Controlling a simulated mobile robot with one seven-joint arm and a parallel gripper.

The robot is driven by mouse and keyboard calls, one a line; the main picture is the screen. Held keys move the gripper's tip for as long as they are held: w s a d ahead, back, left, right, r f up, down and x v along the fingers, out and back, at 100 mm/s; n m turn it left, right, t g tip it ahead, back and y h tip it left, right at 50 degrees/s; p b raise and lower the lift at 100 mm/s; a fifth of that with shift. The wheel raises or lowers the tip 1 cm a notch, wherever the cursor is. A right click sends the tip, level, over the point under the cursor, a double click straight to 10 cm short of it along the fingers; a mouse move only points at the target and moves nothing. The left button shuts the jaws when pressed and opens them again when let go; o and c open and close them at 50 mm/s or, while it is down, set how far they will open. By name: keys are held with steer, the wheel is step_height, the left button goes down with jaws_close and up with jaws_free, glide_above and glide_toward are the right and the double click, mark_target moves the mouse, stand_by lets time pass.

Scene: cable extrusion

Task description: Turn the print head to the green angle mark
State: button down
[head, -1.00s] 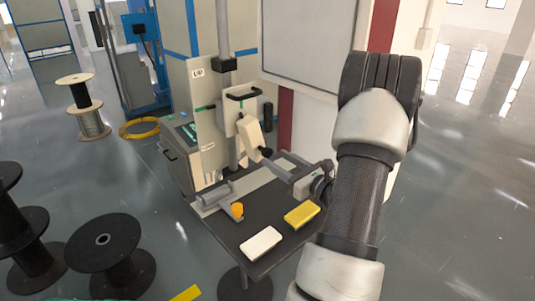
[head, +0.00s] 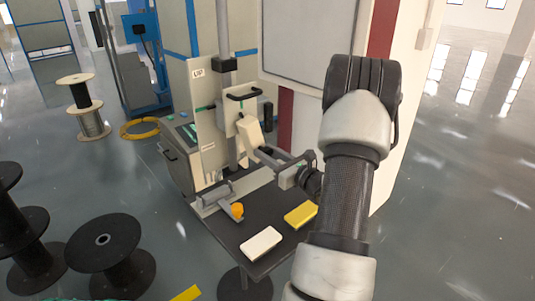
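The print head is a cream block (head: 249,132) in front of an upright cream plate, on a grey column. It leans, with its lower end toward the right. A carriage with a black handle (head: 241,97) is just behind it. Small green marks show on the plate (head: 206,108) and on the carriage; which one is the angle mark I cannot tell. My gripper (head: 265,156) comes in from the right, with its fingers at the lower end of the print head. The fingertips overlap the head's lower end, so contact and finger opening cannot be made out.
The dark table (head: 243,229) holds a white block (head: 262,243), a yellow block (head: 300,215) and an orange ball-like piece (head: 237,210) beside a grey bracket. A large white cabinet (head: 310,43) stands behind my arm. Black spools (head: 103,240) stand on the floor at left.

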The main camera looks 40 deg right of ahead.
steer(key=shift+s+a+r+m+p, duration=0.1)
steer(key=shift+a+m+p, duration=0.5)
steer(key=shift+m, duration=0.2)
steer(key=shift+a+m+p, duration=0.25)
steer(key=shift+m+p, duration=0.05)
steer(key=shift+m, duration=0.2)
steer(key=shift+a+f+m, duration=0.1)
steer(key=shift+f+m, duration=0.15)
steer(key=shift+m, duration=0.05)
steer(key=c, duration=1.4)
jaws_free()
steer(key=shift+s, duration=0.1)
steer(key=s, duration=0.5)
steer(key=s+d, duration=0.1)
steer(key=s, duration=1.1)
steer(key=shift+s+d, duration=0.1)
steer(key=shift+d, duration=0.05)
